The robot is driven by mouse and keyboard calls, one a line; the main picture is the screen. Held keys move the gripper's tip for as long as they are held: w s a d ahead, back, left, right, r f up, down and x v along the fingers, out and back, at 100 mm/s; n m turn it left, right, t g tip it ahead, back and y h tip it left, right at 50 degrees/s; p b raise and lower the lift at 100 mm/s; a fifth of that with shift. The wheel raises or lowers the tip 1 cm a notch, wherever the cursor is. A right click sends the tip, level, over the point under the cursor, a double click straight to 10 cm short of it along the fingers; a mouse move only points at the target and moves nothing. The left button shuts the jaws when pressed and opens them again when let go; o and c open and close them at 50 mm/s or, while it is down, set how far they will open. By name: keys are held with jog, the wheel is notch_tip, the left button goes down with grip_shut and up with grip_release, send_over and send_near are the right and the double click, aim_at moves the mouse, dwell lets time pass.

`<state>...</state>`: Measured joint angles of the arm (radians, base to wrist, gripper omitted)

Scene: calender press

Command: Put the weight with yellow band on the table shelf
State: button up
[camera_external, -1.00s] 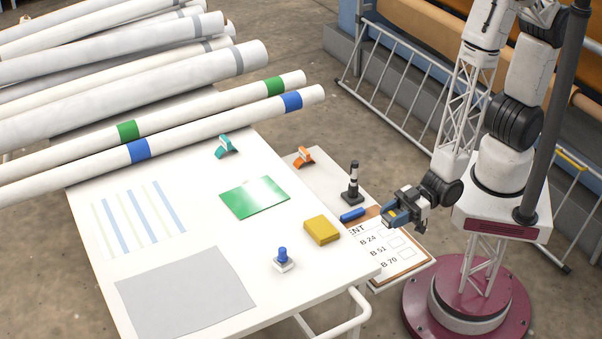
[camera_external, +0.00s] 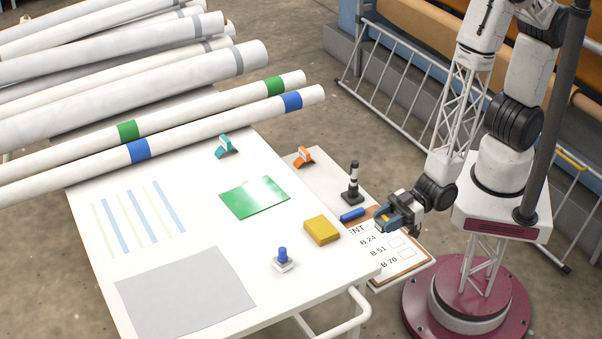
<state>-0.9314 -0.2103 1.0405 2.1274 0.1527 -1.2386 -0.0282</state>
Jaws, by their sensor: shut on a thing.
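My gripper (camera_external: 388,222) is shut on a small dark thing with a yellowish patch, which looks like the weight with yellow band (camera_external: 381,214); the fingers hide most of it. It is held over the upper edge of the clipboard, to the right of the white table (camera_external: 215,285). The height above the surface is hard to tell. A pale side shelf (camera_external: 327,180) runs along the table's right edge. A dark weight with white bands (camera_external: 352,183) stands upright on it, left of and behind my gripper.
On the shelf are an orange clamp (camera_external: 304,157), a blue cylinder (camera_external: 352,214) and a clipboard (camera_external: 405,262). On the table are a yellow block (camera_external: 322,230), a blue-knobbed piece (camera_external: 283,259), a green plate (camera_external: 254,197) and a teal clamp (camera_external: 226,146). Long rolls lie behind.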

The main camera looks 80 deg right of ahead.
jog(key=shift+a+r+x, duration=0.15)
jog(key=shift+x, duration=2)
jog(key=shift+a+r+x, duration=0.1)
jog(key=shift+r+x, duration=0.05)
jog(key=shift+x, duration=2)
jog(key=shift+s, duration=0.2)
jog(key=shift+s+d, duration=0.1)
jog(key=shift+d, duration=0.05)
jog(key=shift+w+d+f+v, duration=0.1)
jog(key=shift+v, duration=1.65)
jog(key=shift+w+d+f+v, duration=0.1)
jog(key=shift+v, duration=1.65)
jog(key=shift+w+d+f+v, duration=0.1)
jog(key=shift+v, duration=1.6)
send_over(350, 262)
jog(key=a, duration=0.1)
jog(key=shift+w+f, duration=0.45)
jog(key=shift+f, duration=2.05)
jog(key=shift+s+d+r, duration=0.1)
jog(key=shift+s+d, duration=0.35)
jog(key=shift+d, duration=0.1)
